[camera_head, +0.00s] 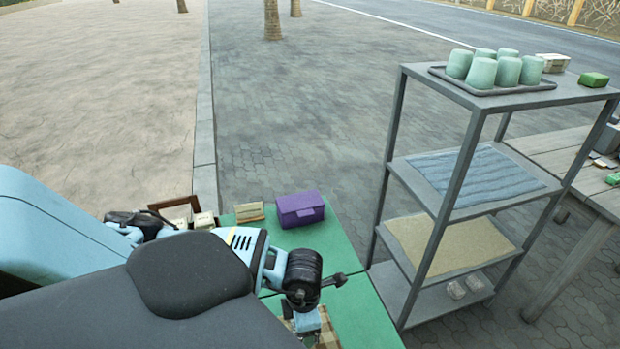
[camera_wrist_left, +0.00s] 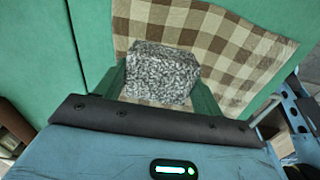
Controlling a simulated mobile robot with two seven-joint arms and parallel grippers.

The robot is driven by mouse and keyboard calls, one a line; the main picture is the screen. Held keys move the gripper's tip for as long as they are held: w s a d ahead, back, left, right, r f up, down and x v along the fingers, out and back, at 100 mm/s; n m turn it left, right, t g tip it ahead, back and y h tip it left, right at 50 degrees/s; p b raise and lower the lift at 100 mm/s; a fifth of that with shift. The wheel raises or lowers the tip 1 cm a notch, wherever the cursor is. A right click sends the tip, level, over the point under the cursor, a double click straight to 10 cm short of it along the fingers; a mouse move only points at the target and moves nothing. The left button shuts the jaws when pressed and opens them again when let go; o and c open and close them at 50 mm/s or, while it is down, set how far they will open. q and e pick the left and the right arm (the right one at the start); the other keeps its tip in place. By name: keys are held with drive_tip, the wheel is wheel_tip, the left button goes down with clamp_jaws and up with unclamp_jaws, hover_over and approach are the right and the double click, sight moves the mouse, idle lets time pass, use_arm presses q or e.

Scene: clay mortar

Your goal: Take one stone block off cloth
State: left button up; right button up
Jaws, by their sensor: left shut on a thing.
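In the left wrist view a speckled grey stone block (camera_wrist_left: 161,72) sits between the two green fingers of my left gripper (camera_wrist_left: 160,92), which is shut on it. A brown-and-cream checked cloth (camera_wrist_left: 240,50) lies behind and under the block on the green tabletop (camera_wrist_left: 90,25). I cannot tell whether the block touches the cloth or hangs just above it. In the head view only a bit of the checked cloth (camera_head: 326,332) shows at the bottom edge; my arm hides the block and the fingers. My right gripper is not in view.
A purple box (camera_head: 300,209) and a small cream block (camera_head: 249,212) stand on the green table (camera_head: 350,290). A wooden table (camera_head: 590,180) lies beyond.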

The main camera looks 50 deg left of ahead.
use_arm(q)
drive_tip(key=s+d, duration=0.1)
drive_tip(key=s, duration=0.2)
drive_tip(key=s+d+r, duration=0.1)
drive_tip(key=s+d, duration=0.1)
drive_tip(key=s, duration=0.2)
drive_tip(key=s+d, duration=0.1)
drive_tip(key=s, duration=0.3)
drive_tip(key=shift+s+d+r, duration=0.15)
drive_tip(key=shift+s+d, duration=0.05)
drive_tip(key=shift+d, duration=0.15)
